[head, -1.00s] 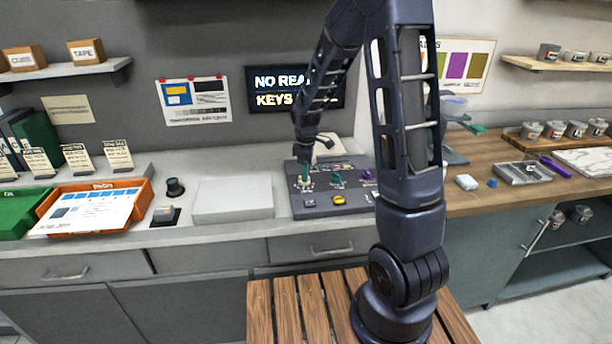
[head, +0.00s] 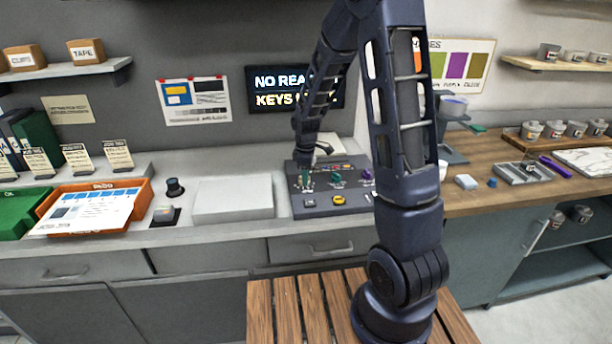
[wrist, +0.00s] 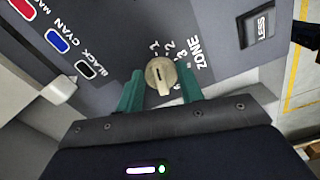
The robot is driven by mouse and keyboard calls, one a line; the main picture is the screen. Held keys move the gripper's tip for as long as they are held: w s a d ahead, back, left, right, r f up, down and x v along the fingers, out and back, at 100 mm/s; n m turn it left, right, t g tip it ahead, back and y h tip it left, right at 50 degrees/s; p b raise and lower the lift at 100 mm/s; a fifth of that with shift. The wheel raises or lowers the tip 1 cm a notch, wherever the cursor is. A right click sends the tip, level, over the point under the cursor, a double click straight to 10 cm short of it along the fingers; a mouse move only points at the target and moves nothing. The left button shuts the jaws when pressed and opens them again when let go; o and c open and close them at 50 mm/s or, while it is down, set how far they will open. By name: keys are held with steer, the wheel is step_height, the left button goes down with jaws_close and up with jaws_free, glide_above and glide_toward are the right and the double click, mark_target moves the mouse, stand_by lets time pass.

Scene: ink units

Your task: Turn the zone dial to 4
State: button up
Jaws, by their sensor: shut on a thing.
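The cream zone dial (wrist: 159,76) sits on the dark grey panel with the word ZONE and numbers printed around it in the wrist view. The numbers 1, 2 and 3 can be read; the 4 is not clear. A dark line marks the dial's face, but I cannot tell for sure which number it points to. My gripper (wrist: 160,92) has its two green fingers on either side of the dial, shut on it. In the head view my gripper (head: 306,180) is at the left part of the control panel (head: 325,203) and mostly hides the dial.
Colour labels and a LESS button (wrist: 260,27) show in the wrist view. A pale flat box (head: 233,198) stands left of the panel. My arm partly hides the wall screen (head: 272,90).

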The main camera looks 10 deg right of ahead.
steer(key=m, duration=0.8)
steer(key=shift+s+a+m, duration=0.15)
steer(key=shift+m, duration=0.15)
steer(key=m, duration=0.4)
steer(key=shift+a, duration=0.1)
steer(key=shift+a+m, duration=0.15)
steer(key=shift+m, duration=2.35)
steer(key=o, duration=1)
steer(key=shift+r, duration=0.15)
